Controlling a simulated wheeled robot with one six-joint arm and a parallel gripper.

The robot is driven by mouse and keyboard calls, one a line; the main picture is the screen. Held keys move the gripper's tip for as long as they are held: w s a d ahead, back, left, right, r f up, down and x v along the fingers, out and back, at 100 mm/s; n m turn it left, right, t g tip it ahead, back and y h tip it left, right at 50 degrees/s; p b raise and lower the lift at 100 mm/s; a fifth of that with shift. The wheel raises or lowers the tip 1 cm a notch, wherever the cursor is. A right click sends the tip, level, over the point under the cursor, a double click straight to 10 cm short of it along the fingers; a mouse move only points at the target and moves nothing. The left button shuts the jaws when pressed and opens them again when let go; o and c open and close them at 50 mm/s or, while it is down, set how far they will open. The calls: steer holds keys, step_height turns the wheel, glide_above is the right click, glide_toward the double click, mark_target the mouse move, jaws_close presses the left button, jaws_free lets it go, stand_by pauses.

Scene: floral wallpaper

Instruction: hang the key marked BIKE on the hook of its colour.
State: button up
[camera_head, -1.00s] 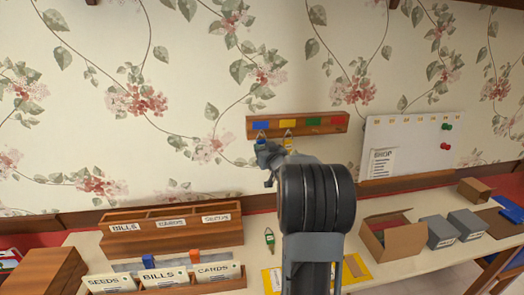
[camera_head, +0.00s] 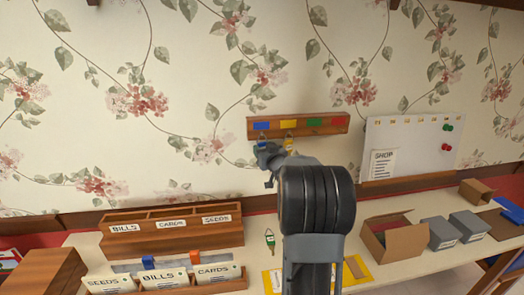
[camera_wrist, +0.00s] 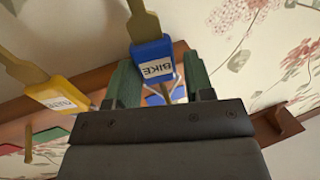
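The blue key marked BIKE (camera_wrist: 152,62) shows in the wrist view at the mouth of my gripper (camera_wrist: 160,72). The green fingers stand apart, with a gap between the key and the right finger. A pale ring lies between the fingers near the rack's blue patch (camera_wrist: 158,98); whether it sits on the hook I cannot tell.
A yellow key (camera_wrist: 58,95) hangs beside the blue one, close to my left finger in the wrist view. A green-tagged key (camera_head: 270,240) is over the desk. A pinboard (camera_head: 410,145) stands right of the rack; a sorter (camera_head: 170,240) and open box (camera_head: 395,238) are below.

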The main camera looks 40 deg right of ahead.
steer(key=o, duration=0.3)
steer(key=s+a+b, duration=0.3)
steer(key=s, duration=1.1)
steer(key=s+d+f+m+g+h, duration=0.3)
steer(key=s+d+f+g+h, duration=0.1)
steer(key=d+f+g, duration=0.15)
steer(key=s+a+f+g, duration=0.3)
steer(key=a+f+g, duration=0.1)
steer(key=f+g, duration=0.1)
steer(key=shift+s+a+r+n+g+y, duration=0.1)
steer(key=shift+s+a+n+g+y, duration=0.7)
steer(key=shift+a, duration=3.75)
steer(key=shift+s+a+n+g+y, duration=0.15)
steer(key=shift+s+a+n+y, duration=1.25)
steer(key=shift+a, duration=3.1)
steer(key=shift+s+a+r+n+g+y, duration=0.1)
steer(key=shift+s+a+n+g+y, duration=1)
steer(key=shift+a, duration=3.45)
steer(key=shift+w+m+t+y, duration=0.3)
steer(key=shift+m+t+y, duration=0.1)
steer(key=shift+m+t, duration=0.25)
